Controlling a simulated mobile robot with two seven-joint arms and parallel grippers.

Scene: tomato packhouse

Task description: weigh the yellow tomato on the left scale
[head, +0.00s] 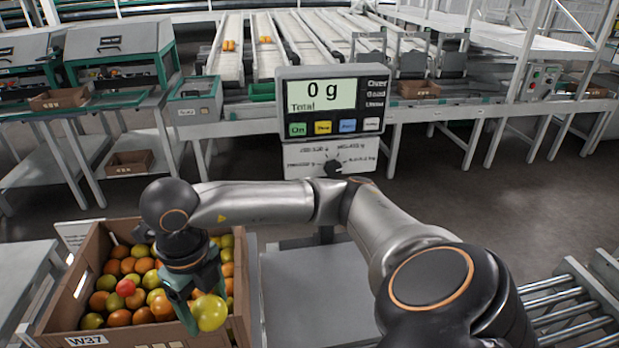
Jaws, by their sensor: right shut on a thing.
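My right gripper (204,306) is shut on a yellow tomato (212,313) with a slight green tint. It holds the tomato at the front right part of a cardboard crate (88,340) labelled W37. I cannot tell how far the tomato is above the fruit below. One scale shows, with a grey platform (305,295) right of the crate. Its display (322,94) reads 0 g. The platform's visible part is bare; my right arm hides some of it. My left gripper is not in view.
The crate holds many red, orange and green tomatoes (113,268). A roller conveyor (565,315) is at the lower right and a grey table (22,270) at the left. Sorting lanes (232,60) run behind the display.

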